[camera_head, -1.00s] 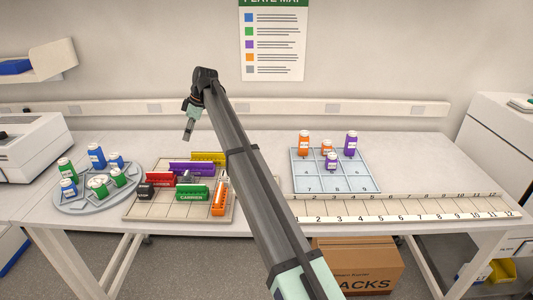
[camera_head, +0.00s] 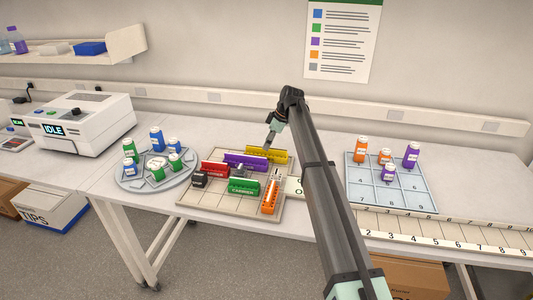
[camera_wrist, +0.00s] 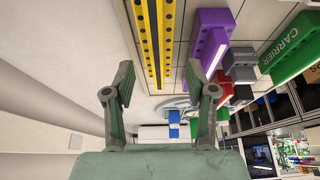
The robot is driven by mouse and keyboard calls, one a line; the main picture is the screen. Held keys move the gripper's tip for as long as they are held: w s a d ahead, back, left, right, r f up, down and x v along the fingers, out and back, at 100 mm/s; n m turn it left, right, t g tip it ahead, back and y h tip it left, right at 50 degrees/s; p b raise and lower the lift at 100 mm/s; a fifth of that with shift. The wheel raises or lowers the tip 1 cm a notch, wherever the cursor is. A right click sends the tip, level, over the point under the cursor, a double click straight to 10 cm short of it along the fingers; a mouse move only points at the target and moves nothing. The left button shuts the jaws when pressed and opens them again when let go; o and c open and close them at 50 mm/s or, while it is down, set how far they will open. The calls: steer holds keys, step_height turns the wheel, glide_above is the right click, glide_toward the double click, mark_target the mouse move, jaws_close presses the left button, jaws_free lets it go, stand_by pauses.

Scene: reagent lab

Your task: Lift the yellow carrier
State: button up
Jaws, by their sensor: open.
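The yellow carrier (camera_head: 267,154) lies on the back part of the beige tray (camera_head: 192,198), behind the purple carrier (camera_head: 246,162). My gripper (camera_head: 270,141) is close above and behind the yellow carrier in the head view. In the wrist view the gripper (camera_wrist: 163,85) is open and empty, its two fingers spread apart. The yellow carrier (camera_wrist: 152,40) shows there as a long strip with dark holes, running between the fingers toward the top edge. The purple carrier (camera_wrist: 210,45) runs alongside it on the right. I cannot tell the exact height gap between fingertips and carrier.
Red (camera_head: 215,169), green (camera_head: 244,187) and orange (camera_head: 270,194) carriers share the tray. A round rack (camera_head: 129,182) with several bottles stands left, and a blue numbered grid (camera_head: 362,186) with bottles stands right. The wall rises close behind the table.

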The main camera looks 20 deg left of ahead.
mark_target(264, 153)
steer(key=shift+w+d+p+x, duration=0.1)
steer(key=shift+p+x, duration=0.55)
steer(key=shift+x, duration=1.05)
steer(key=shift+w+d+p+x, duration=0.15)
steer(key=shift+p+x, duration=0.5)
steer(key=shift+x, duration=1.05)
steer(key=shift+f, duration=0.1)
jaws_close()
